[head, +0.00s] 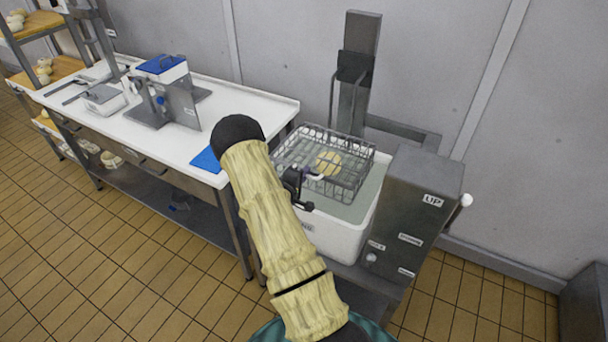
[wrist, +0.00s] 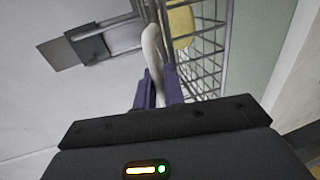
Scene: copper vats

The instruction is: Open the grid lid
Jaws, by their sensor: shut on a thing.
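The wire-grid basket (head: 340,185) with its grid lid (head: 325,142) sits over a white tub of liquid in the head view. The lid appears to lie flat across the top. A round pale yellow piece (head: 328,163) shows through the wires; part of it is also in the wrist view (wrist: 181,24). My gripper (head: 305,175) is at the basket's front left side. In the wrist view its purple fingers (wrist: 158,88) are closed around a white handle (wrist: 152,50) beside the grid. My arm hides part of the tub's left side. The exact grip contact is partly hidden.
The white tub (head: 335,236) stands below the basket. A metal control box (head: 412,205) marked UP is close on the right. A metal column (head: 358,75) rises behind. A white worktable (head: 190,140) with equipment stands at the left. Tiled floor is clear at front left.

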